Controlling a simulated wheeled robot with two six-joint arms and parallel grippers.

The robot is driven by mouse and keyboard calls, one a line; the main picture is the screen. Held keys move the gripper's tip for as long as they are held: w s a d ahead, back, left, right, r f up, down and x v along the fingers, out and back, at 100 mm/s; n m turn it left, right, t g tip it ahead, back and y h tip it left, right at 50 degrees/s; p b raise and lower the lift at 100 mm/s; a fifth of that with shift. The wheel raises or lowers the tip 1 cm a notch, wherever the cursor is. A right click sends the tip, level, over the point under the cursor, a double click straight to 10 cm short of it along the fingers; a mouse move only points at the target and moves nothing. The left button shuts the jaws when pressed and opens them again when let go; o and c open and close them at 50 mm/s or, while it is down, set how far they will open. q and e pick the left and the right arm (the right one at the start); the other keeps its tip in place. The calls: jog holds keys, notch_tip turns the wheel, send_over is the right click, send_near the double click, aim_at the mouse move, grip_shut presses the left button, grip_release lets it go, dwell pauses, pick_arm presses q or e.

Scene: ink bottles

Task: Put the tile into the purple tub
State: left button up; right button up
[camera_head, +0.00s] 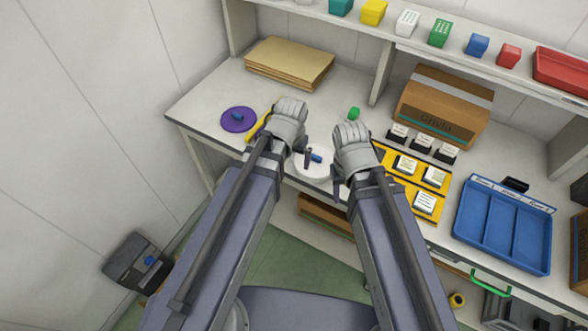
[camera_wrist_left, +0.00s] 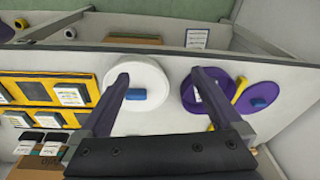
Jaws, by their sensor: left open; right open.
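A small blue block (camera_head: 316,157), possibly the tile, sits on a round white dish (camera_head: 313,172) at the table's front; the left wrist view shows block (camera_wrist_left: 135,94) and dish (camera_wrist_left: 148,76) too. My left gripper (camera_head: 293,152) is open and empty above the dish's left side; in its wrist view (camera_wrist_left: 160,75) one finger overlaps the dish. A purple round thing (camera_wrist_left: 203,94), perhaps the tub, shows behind the other finger. Another purple round thing (camera_head: 238,123) holds a blue piece (camera_head: 237,116). My right gripper (camera_head: 340,185) is open at the dish's right.
A yellow strip (camera_head: 262,119) lies beside the left purple round. Brown folders (camera_head: 290,62) lie behind. Right are a carton (camera_head: 444,104), a yellow tray (camera_head: 407,187) with labelled bottles and a blue divided tray (camera_head: 503,226). A small green object (camera_head: 354,113) stands behind my right gripper.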

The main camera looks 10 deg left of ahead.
pick_arm(q)
jog(key=s+d+m+g+y, duration=0.1)
jog(key=s+d, duration=0.3)
jog(key=s, duration=0.5)
jog(key=shift+m+g, duration=0.5)
jog(key=shift+g, duration=0.1)
